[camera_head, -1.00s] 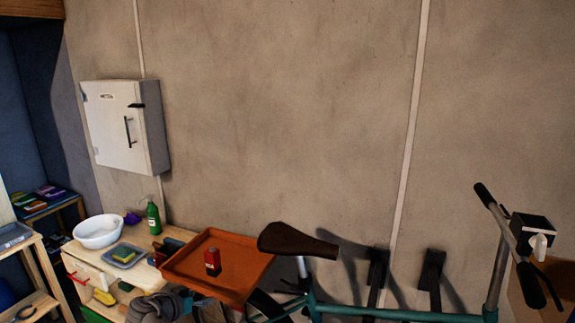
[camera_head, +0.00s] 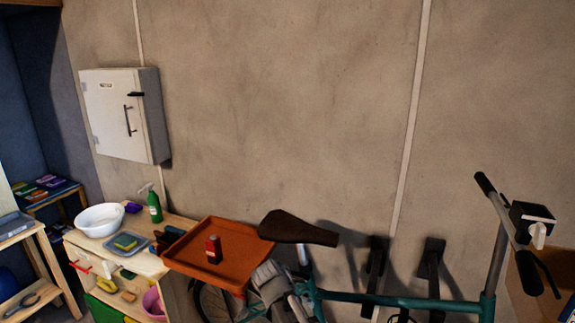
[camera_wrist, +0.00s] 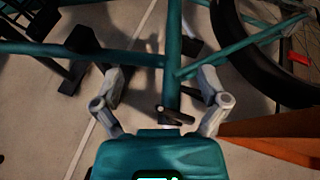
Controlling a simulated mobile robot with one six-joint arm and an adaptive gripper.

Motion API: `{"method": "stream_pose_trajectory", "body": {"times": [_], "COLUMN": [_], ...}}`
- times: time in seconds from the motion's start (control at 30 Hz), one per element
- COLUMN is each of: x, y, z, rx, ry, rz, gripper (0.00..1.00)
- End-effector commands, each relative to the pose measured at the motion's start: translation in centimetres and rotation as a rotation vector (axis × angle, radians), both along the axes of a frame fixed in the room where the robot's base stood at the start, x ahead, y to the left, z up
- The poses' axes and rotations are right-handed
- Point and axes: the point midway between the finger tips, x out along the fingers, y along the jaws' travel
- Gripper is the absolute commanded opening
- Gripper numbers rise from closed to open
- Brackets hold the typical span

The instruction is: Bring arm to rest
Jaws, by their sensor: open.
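My gripper (camera_wrist: 163,80) is open in the wrist view, its two grey fingers spread wide with nothing held between them. Behind the gap is the teal bicycle frame (camera_wrist: 173,45); I cannot tell how close it is. In the head view my grey gripper (camera_head: 272,282) shows at the bottom centre, in front of the bicycle (camera_head: 375,302) and just right of the orange tray (camera_head: 193,268). Its fingertips are hard to make out there.
A red bottle (camera_head: 213,249) stands in the tray. The wooden workbench (camera_head: 165,228) holds a white bowl (camera_head: 100,220), a green spray bottle (camera_head: 150,205) and a sponge tray (camera_head: 127,247). A white cabinet (camera_head: 120,115) hangs on the wall. The bicycle fills the lower right.

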Motion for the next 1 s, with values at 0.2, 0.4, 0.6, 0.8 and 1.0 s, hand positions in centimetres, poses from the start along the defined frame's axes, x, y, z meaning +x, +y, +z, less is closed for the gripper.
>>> {"method": "stream_pose_trajectory", "body": {"times": [0.2,0.4,0.6,0.8,1.0], "x": [-2.0,-4.0,-6.1,-7.6,-8.2], "y": [-5.0,-8.6,-11.6,-13.5,-14.0], "z": [-1.1,-1.8,-2.2,-2.4,-2.4], "rx": [0.083,0.176,0.280,0.363,0.398], "ry": [0.125,0.217,0.284,0.315,0.325], "rz": [0.028,0.069,0.121,0.171,0.195], "gripper": [0.94,0.94,0.94,0.94,0.94]}}
